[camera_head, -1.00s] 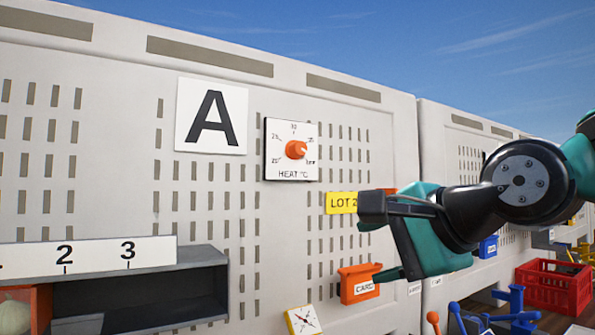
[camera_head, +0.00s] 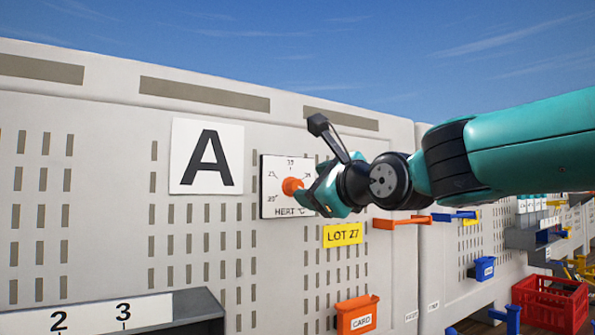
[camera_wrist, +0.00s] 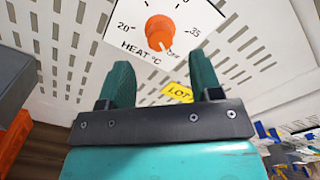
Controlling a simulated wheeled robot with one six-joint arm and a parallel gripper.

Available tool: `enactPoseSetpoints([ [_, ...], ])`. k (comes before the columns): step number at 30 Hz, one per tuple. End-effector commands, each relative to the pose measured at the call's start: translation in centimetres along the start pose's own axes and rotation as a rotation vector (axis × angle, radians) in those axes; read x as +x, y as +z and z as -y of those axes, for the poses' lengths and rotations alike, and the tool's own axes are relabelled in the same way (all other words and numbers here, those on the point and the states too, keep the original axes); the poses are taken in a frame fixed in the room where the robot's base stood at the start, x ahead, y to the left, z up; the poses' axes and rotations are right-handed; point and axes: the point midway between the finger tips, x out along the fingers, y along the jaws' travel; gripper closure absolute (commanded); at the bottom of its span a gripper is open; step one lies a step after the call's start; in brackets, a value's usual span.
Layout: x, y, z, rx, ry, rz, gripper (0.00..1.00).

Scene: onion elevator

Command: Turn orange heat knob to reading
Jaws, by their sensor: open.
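The orange heat knob (camera_head: 291,186) sits on a white dial plate (camera_head: 271,189) marked HEAT °C on the grey panel. In the wrist view the knob (camera_wrist: 160,31) shows whole, and its white pointer is turned toward the lower right, near a small mark that looks like OFF. My gripper (camera_head: 308,180) is just right of the knob in the head view and covers part of the plate. In the wrist view its two fingers (camera_wrist: 162,75) are apart, one on each side below the knob, with nothing between them.
A sign with the letter A (camera_head: 206,157) hangs left of the dial. A yellow LOT 27 label (camera_head: 342,235) is below my gripper. An orange card holder (camera_head: 357,315) and an orange bar (camera_head: 402,221) stick out from the panel. A red crate (camera_head: 550,303) stands at right.

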Motion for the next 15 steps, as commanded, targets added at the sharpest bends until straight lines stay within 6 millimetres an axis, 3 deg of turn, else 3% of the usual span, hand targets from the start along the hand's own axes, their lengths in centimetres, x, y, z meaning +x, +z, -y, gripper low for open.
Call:
enactPoseSetpoints([
  [6, 4.2, 0.2, 0.2, 0.0, 0.003, -0.002, 0.42],
  [15, 6.3, 0.0, 0.0, -0.001, 0.0, 0.0, 0.42],
])
